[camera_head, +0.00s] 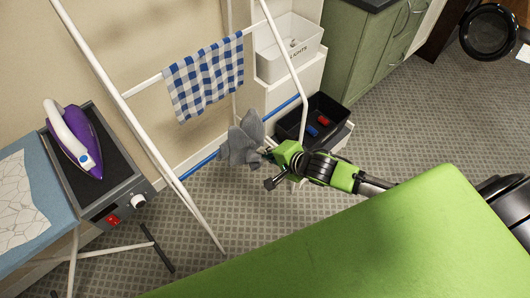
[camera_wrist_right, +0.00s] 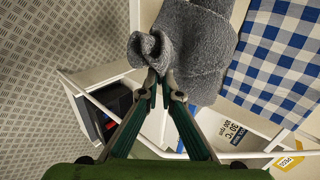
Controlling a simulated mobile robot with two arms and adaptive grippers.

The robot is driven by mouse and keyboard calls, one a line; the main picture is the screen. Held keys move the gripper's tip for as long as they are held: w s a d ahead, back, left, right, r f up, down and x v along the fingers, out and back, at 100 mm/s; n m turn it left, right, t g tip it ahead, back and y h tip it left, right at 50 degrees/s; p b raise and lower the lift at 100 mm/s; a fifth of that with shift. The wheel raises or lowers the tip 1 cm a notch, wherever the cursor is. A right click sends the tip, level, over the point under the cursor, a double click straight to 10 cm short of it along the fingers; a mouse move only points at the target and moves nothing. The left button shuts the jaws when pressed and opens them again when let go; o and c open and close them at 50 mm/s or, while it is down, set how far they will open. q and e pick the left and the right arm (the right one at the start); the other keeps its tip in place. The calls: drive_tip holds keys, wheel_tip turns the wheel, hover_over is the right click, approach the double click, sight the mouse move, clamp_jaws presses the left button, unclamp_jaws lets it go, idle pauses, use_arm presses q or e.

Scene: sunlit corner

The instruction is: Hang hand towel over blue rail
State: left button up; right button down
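The grey hand towel (camera_head: 243,142) is bunched up at the blue rail (camera_head: 205,163), the low bar of a white drying rack. It covers the middle of the rail; whether it lies over the rail or only in front of it I cannot tell. My right gripper (camera_head: 269,150) reaches in from the right. In the right wrist view its fingertips (camera_wrist_right: 161,82) come together on a fold of the grey towel (camera_wrist_right: 195,50), pinching it. The blue rail is not clearly seen in that view. My left gripper is not in view.
A blue-and-white checked cloth (camera_head: 206,77) hangs on a higher white bar. A black bin (camera_head: 342,108) with red and blue items stands behind the rail's right end. A purple iron (camera_head: 74,140) rests on a stand at left. A green surface (camera_head: 390,245) fills the front.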

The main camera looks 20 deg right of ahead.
drive_tip(key=c, duration=2.2)
unclamp_jaws()
drive_tip(key=o, duration=0.6)
drive_tip(key=shift+s, duration=0.1)
drive_tip(key=s+d+p, duration=0.1)
drive_tip(key=s, duration=0.2)
drive_tip(key=s+d+p, duration=0.1)
drive_tip(key=s+p, duration=0.1)
drive_tip(key=s, duration=0.2)
drive_tip(key=s+d+p, duration=0.2)
drive_tip(key=s, duration=0.2)
